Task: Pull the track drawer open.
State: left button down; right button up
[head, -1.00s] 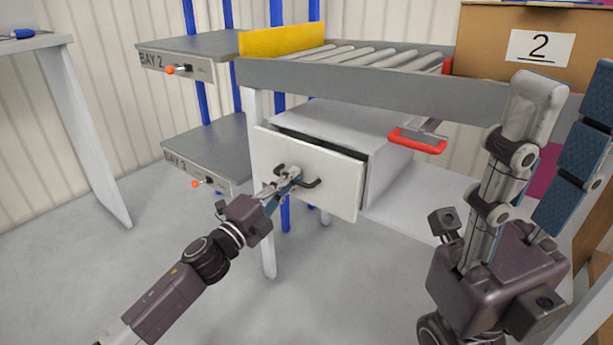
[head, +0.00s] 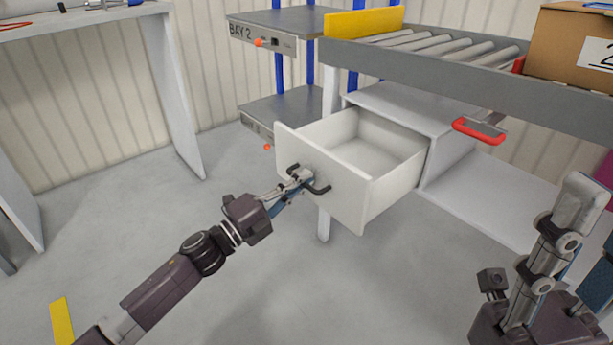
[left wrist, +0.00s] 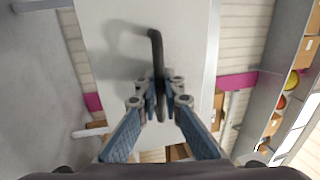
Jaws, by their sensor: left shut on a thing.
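The track drawer (head: 392,190) is a white box drawer under the roller track. It stands well out of its white housing, and its inside looks empty. Its dark bar handle (head: 320,188) is on the front panel and also shows in the left wrist view (left wrist: 155,48). My left gripper (head: 302,178) is shut on the handle; in the left wrist view its fingers (left wrist: 160,88) close around the bar. My right gripper (head: 565,225) is at the lower right, away from the drawer, with its fingers upright; its opening is unclear.
The roller track (head: 440,75) with a yellow end plate (head: 363,23) runs above the drawer. A red handle (head: 479,131) hangs below it. A cardboard box (head: 570,45) sits on the track. Bay shelves (head: 275,30) stand behind. The floor (head: 250,290) in front is clear.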

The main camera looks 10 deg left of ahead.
dwell(0.3)
pick_arm(q)
jog(key=c, duration=2.1)
grip_release()
jog(key=v, duration=1.2)
